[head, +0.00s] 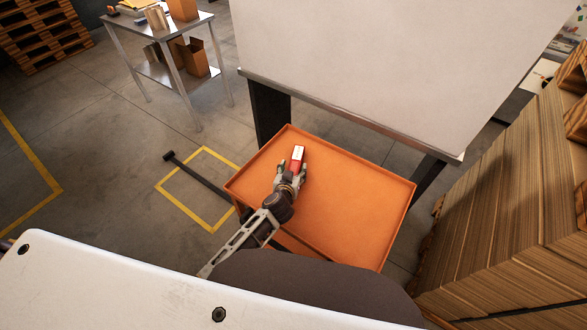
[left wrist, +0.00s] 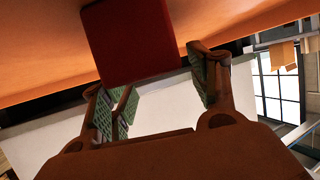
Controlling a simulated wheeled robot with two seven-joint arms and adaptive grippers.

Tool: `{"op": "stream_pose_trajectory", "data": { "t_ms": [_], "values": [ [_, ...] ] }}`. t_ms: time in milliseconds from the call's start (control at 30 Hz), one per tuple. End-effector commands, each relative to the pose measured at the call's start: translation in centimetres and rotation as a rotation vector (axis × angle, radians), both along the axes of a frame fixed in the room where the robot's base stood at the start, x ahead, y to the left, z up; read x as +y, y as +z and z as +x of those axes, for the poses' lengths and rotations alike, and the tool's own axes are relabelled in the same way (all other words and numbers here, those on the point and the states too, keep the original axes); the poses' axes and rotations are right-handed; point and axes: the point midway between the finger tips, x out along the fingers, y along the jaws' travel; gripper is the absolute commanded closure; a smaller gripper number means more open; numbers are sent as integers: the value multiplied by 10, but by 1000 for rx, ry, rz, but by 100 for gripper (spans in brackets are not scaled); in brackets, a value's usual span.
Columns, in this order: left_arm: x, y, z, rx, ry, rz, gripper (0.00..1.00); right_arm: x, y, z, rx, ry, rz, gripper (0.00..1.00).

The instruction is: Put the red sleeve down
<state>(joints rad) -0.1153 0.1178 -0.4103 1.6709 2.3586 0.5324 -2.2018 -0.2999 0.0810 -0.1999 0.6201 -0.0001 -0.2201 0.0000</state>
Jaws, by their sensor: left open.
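The red sleeve (head: 297,157), with a pale patch on its top, is over the orange tray (head: 350,205), near the tray's back left part. My left gripper (head: 293,169) is open, with its fingers on either side of the sleeve's near end. In the left wrist view the red sleeve (left wrist: 127,42) shows dark red at the top, against the orange tray surface (left wrist: 40,50). The open fingers of my left gripper (left wrist: 157,82) are spread apart there, with no clear grip on the sleeve. Whether the sleeve's underside touches the tray is hidden. My right gripper is out of view.
A large white-topped table (head: 400,70) stands just behind the tray, its edge close to it. Stacked cardboard (head: 510,200) rises on the right. A metal side table (head: 130,22) with boxes stands at the back left. The tray's right half is bare.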

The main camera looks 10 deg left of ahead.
Motion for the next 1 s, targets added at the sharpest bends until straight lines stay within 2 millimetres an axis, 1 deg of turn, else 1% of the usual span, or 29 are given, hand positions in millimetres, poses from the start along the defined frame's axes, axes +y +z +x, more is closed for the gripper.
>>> {"op": "stream_pose_trajectory", "data": {
  "t_ms": [700,833,1000],
  "values": [
    [0,32,-77,1,0,1,40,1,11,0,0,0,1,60],
    [0,36,-89,1,-1,1,40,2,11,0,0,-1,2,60],
    [0,40,-97,1,0,0,40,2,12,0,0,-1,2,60]
  ]
}}
